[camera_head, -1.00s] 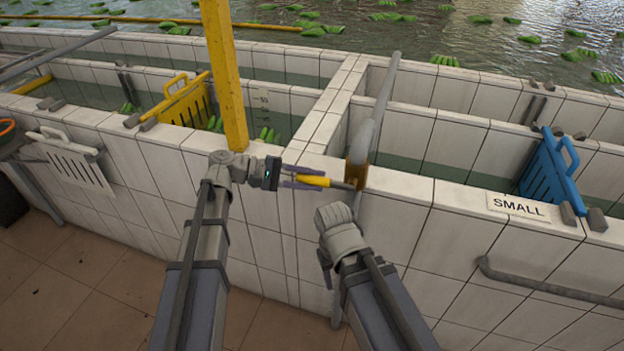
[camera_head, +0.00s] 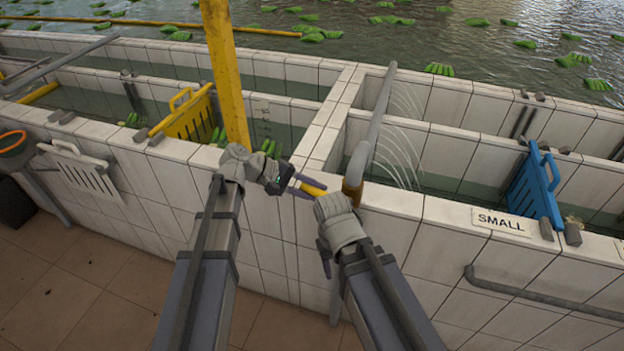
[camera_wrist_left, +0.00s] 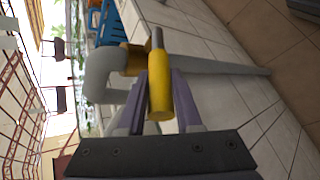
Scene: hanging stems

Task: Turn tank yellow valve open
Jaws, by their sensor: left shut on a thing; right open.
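The yellow valve handle (camera_head: 313,188) sits at the brass valve body (camera_head: 352,192) on the grey pipe (camera_head: 372,135) at the tank wall. In the left wrist view the yellow handle (camera_wrist_left: 159,92) lies between my two purple fingers. My left gripper (camera_head: 308,188) is shut on this handle. Thin streams of water (camera_head: 402,150) spray from the pipe into the tank compartment on the right. My right gripper (camera_head: 324,262) is open, below and in front of the valve. Its wrist hides part of the handle's right end, and its fingers are mostly hidden.
A yellow post (camera_head: 226,75) stands left of the valve. A yellow slotted gate (camera_head: 188,113) is at the left, a white one (camera_head: 82,168) hangs on the outer wall, and a blue one (camera_head: 535,188) is at the right. A SMALL sign (camera_head: 501,221) lies on the tiled wall.

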